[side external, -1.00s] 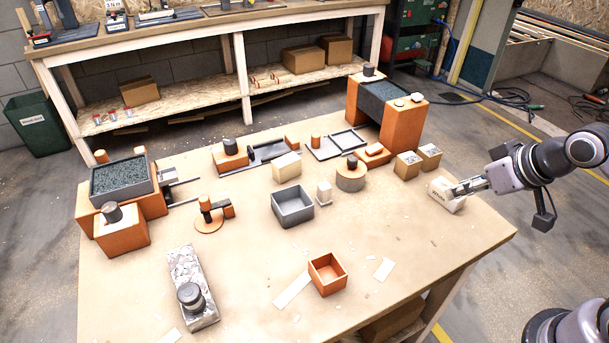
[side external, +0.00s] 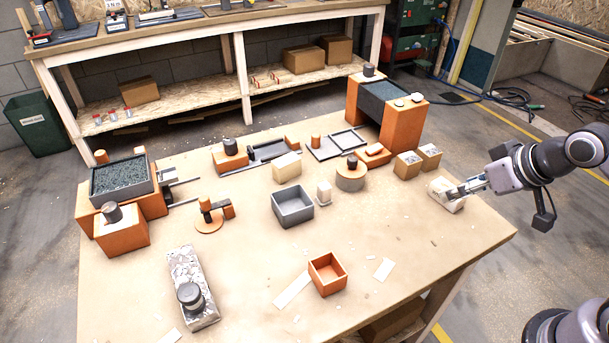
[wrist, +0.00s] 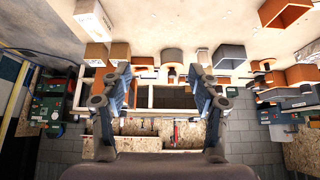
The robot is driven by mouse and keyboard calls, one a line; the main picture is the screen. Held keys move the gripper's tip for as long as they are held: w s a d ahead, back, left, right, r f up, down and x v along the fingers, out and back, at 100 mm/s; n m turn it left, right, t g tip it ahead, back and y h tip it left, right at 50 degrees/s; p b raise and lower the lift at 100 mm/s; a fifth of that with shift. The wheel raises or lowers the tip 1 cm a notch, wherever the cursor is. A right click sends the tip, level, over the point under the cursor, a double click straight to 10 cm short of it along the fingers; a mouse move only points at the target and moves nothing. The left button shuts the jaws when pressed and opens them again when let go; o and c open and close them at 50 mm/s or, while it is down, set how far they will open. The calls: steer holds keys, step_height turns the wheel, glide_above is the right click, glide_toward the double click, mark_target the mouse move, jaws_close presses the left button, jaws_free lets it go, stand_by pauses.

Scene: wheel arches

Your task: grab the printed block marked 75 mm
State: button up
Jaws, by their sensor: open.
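A pale, off-white block (side external: 446,196) with dark print on its side lies near the right edge of the table. The print is too small to read and is partly covered by my fingers. In the wrist view this pale block (wrist: 92,19) is at the upper left, off to the side of the fingers. My gripper (side external: 455,190) comes in from the right and overlaps the block in the side view; I cannot tell if it touches. In the wrist view my gripper (wrist: 157,80) is open, with nothing between the two fingers.
Two tan cubes with marked tops, one (side external: 408,165) and another (side external: 429,157), stand just behind the pale block. A tall orange stand with a grey bin (side external: 385,100) is further back.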

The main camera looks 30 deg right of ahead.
steer(key=o, duration=0.4)
steer(key=w+a+r, duration=0.3)
steer(key=w+r, duration=0.2)
steer(key=w, duration=0.4)
steer(key=n+g, duration=0.2)
steer(key=g, duration=0.1)
glide_above(288, 160)
steer(key=s, duration=0.4)
step_height(288, 160, down, 11)
steer(key=shift+y, duration=0.4)
steer(key=shift+w+d+x, duration=0.1)
steer(key=shift+d+x, duration=0.05)
steer(key=shift+x, duration=2.7)
steer(key=shift+w+d+x, duration=0.1)
steer(key=shift+d+x, duration=0.05)
steer(key=shift+x, duration=2.7)
